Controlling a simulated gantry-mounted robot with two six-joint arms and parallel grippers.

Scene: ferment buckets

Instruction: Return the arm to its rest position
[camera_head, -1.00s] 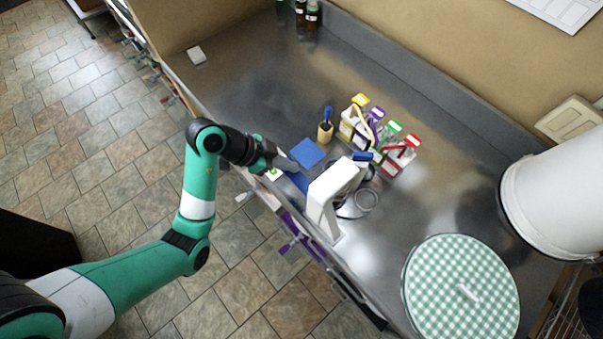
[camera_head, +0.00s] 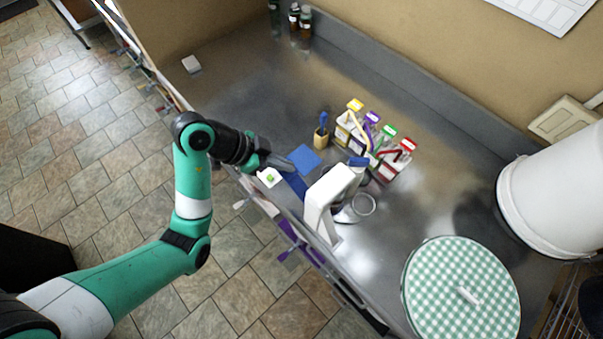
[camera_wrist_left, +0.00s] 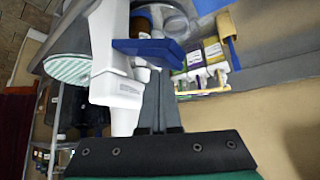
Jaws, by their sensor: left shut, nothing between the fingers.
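My left arm (camera_head: 192,185) is green, white and black and comes in from the left of the head view. Its left gripper (camera_head: 292,166) is shut and empty, held over the front edge of the steel counter, beside a blue cloth. In the left wrist view the closed fingers (camera_wrist_left: 159,105) point away from the camera, toward the white stand with a blue top. My right gripper is in neither view.
A white stand (camera_head: 322,205) is close to the gripper. A checkered lid (camera_head: 455,305) and white bucket (camera_head: 550,195) are at the right.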

